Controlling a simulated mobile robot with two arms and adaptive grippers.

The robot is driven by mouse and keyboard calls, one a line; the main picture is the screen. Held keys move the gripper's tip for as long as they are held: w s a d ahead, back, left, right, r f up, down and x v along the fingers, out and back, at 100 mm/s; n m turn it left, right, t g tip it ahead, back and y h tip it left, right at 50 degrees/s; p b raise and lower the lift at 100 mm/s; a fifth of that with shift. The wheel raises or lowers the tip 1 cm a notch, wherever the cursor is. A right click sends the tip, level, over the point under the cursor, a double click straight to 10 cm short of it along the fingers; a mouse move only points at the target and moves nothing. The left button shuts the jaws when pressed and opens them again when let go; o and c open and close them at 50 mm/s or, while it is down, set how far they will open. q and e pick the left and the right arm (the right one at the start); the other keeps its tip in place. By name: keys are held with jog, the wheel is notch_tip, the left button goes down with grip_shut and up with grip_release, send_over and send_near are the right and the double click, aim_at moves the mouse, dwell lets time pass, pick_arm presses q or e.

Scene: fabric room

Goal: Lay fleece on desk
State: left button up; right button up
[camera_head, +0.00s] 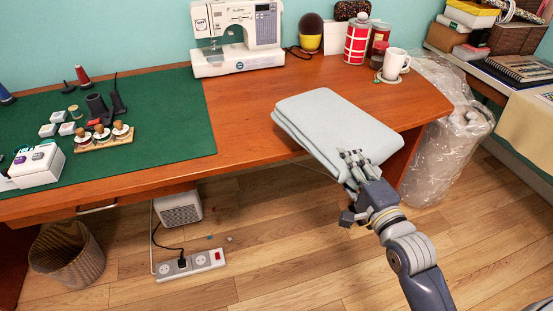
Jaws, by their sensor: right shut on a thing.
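The fleece (333,122) is a folded, pale blue-grey stack at the right front part of the wooden desk (245,115). Its near corner reaches out past the desk's front edge. I cannot tell whether its underside touches the desktop. My right gripper (352,165) comes in from the lower right and is shut on the fleece's near edge. The lower finger is partly hidden by the fleece and the hand. My left gripper is not in view.
A white sewing machine (238,38) stands at the back. A red tin (356,43) and a white mug (394,63) stand behind the fleece. A green mat (175,125) with sewing items covers the left. A plastic-wrapped roll (440,135) stands right of the desk. A power strip (190,265) lies on the floor.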

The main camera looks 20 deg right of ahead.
jog(key=shift+w+d+f+b, duration=0.8)
jog(key=shift+f+b, duration=0.1)
jog(key=shift+b, duration=0.15)
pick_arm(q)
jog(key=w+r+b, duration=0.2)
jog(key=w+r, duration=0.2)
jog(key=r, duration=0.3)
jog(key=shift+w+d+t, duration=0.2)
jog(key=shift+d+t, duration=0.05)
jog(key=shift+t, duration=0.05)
pick_arm(e)
jog(key=w+a+f, duration=0.2)
jog(key=w+a, duration=0.2)
jog(key=a, duration=0.3)
jog(key=w+a+f, duration=0.2)
jog(key=w+a, duration=0.1)
jog(key=a, duration=0.4)
jog(key=shift+w+f, duration=0.35)
jog(key=shift+f, duration=0.05)
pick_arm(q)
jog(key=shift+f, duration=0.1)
pick_arm(e)
jog(key=shift+f, duration=0.15)
jog(key=o, duration=1.2)
jog(key=shift+c, duration=0.2)
